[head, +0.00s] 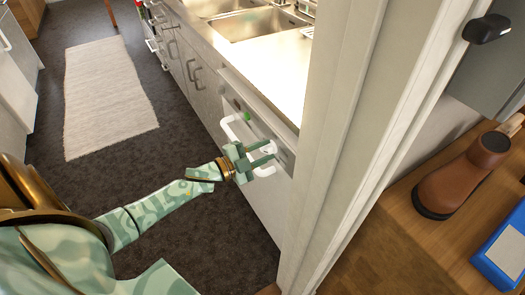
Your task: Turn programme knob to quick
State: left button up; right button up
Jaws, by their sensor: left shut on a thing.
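The white-fronted appliance (232,92) is built in under the counter, left of the door frame. A white bar handle (229,128) runs along its front, and its middle is hidden behind my left gripper. My left gripper (273,150), pale green, reaches across the handle to the control strip at the top of the front. Its fingers are shut on a small pale thing there, which looks like the programme knob, mostly hidden between them. The knob's marks and pointer are too small to read. A small green spot (246,116) shows on the front. My right gripper is not in view.
A white door frame (345,130) stands close to the right of my left gripper. A steel sink (245,24) is set in the counter above. The dark floor and pale rug (105,95) are clear.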

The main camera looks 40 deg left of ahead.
pick_arm(q)
jog(key=m, duration=0.3)
jog(key=m+b, duration=0.1)
jog(key=m, duration=0.1)
jog(key=shift+f+m, duration=0.3)
jog(key=m+b, duration=0.1)
jog(key=m, duration=0.3)
jog(key=shift+f, duration=0.1)
jog(key=shift+m+b, duration=0.7)
jog(key=shift+m, duration=0.7)
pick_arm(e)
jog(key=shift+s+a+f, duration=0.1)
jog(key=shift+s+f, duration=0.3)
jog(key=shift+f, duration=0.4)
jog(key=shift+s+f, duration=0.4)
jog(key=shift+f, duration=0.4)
pick_arm(q)
jog(key=o, duration=0.7)
jog(key=shift+a, duration=0.1)
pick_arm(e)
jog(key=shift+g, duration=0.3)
pick_arm(q)
jog(key=p+v, duration=0.2)
jog(key=v, duration=1.4)
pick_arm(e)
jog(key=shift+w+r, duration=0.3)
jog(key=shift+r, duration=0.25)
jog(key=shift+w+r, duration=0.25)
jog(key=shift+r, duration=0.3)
